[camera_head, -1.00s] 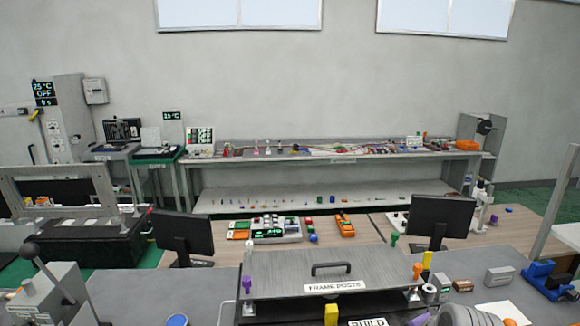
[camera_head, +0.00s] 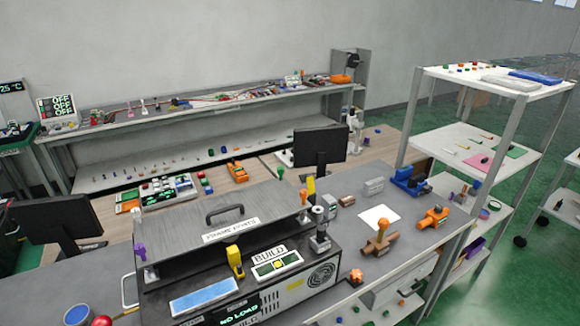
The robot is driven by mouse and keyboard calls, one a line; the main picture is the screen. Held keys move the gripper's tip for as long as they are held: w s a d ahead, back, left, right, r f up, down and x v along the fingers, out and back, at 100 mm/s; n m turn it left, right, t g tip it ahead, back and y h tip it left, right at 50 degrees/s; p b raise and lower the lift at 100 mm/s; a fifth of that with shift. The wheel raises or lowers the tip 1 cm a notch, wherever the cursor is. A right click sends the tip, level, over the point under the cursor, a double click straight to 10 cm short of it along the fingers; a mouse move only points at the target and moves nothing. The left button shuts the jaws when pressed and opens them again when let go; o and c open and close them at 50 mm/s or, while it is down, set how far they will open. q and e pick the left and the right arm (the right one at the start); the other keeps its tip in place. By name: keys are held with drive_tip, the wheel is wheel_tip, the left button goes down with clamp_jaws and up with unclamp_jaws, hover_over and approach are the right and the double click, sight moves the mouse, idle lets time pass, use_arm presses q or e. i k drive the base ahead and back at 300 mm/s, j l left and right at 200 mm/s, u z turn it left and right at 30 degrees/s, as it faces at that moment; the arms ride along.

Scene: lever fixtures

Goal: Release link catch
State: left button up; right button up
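Neither of my grippers shows in the head view. I cannot tell for sure which part is the link catch. A black machine (camera_head: 328,250) stands on the grey bench, with a grey lid (camera_head: 205,213) on top. An orange knob (camera_head: 355,276) is at the lower right.
An orange-and-brown lever fixture (camera_head: 381,238), another orange fixture (camera_head: 433,217) and a blue fixture (camera_head: 411,181) sit on the bench's right part. A white sheet (camera_head: 379,218) lies between them. A tall shelf rack (camera_head: 501,130) stands at right. A monitor (camera_head: 319,147) stands behind. Green floor is open at far right.

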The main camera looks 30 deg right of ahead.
sight(310, 182)
drive_tip(key=l+u, duration=0.2)
drive_tip(key=u, duration=0.15)
drive_tip(key=l+u, duration=0.25)
drive_tip(key=u, duration=0.15)
drive_tip(key=l+u, duration=0.2)
drive_tip(key=u, duration=0.15)
drive_tip(key=k+l+u, duration=0.15)
drive_tip(key=l, duration=0.2)
drive_tip(key=k+l+u, duration=0.35)
drive_tip(key=l, duration=0.25)
